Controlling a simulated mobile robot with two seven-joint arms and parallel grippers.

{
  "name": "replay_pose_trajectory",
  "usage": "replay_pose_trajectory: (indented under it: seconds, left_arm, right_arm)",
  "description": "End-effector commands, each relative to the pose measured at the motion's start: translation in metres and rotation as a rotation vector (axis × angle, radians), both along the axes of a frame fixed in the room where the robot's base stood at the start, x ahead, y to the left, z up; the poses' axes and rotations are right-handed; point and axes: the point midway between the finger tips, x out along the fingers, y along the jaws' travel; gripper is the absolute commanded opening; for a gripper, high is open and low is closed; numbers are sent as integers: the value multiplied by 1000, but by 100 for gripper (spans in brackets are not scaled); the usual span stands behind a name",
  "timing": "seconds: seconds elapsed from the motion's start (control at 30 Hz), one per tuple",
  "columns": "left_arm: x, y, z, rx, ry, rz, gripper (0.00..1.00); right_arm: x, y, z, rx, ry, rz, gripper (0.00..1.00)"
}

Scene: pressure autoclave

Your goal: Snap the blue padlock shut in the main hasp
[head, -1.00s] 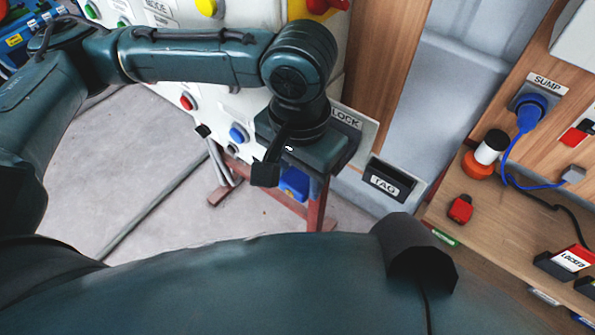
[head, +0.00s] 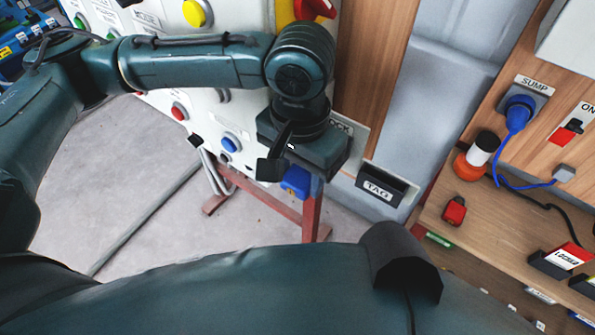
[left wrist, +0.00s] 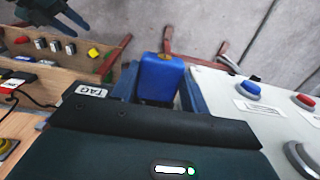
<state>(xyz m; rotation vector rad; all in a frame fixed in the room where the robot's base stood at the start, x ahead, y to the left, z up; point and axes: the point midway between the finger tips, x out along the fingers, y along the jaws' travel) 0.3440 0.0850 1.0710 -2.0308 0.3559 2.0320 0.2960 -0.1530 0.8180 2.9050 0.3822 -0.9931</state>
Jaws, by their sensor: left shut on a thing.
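The blue padlock (head: 296,180) hangs below my left gripper (head: 285,160), mostly hidden by it in the head view. In the left wrist view its blue body (left wrist: 160,78) stands between the jaws of my left gripper (left wrist: 155,95), which is shut on it. The shackle is hidden, so I cannot tell whether it is open. I cannot make out the main hasp in either view.
The white panel with a blue button (head: 230,142) and a red button (head: 179,112) is left of my gripper. A TAG holder (head: 380,188) is to its right. A wooden bench (head: 470,205) carries a red padlock (head: 454,211). A red stand (head: 312,212) is below.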

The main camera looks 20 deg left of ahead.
Motion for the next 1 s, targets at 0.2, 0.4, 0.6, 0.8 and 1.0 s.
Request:
replay_pose_trajectory:
  seconds: [0.2, 0.4, 0.6, 0.8, 1.0]
  left_arm:
    - [4, -2, 0, 0, -1, 1, 15]
    - [8, -3, 0, 0, -1, 1, 15]
    - [12, -5, 0, 0, -1, -1, 15]
    - [16, -6, 0, 0, -1, 0, 15]
    - [20, -7, 1, 0, -1, 2, 15]
  right_arm:
    - [-1, 0, 0, 0, 2, -1, 36]
    - [-1, 0, 0, 1, 1, -1, 36]
    - [0, 0, 0, 0, -1, 0, 36]
    - [3, 0, 2, 1, -7, 0, 36]
    - [6, 0, 5, 2, -15, 0, 36]
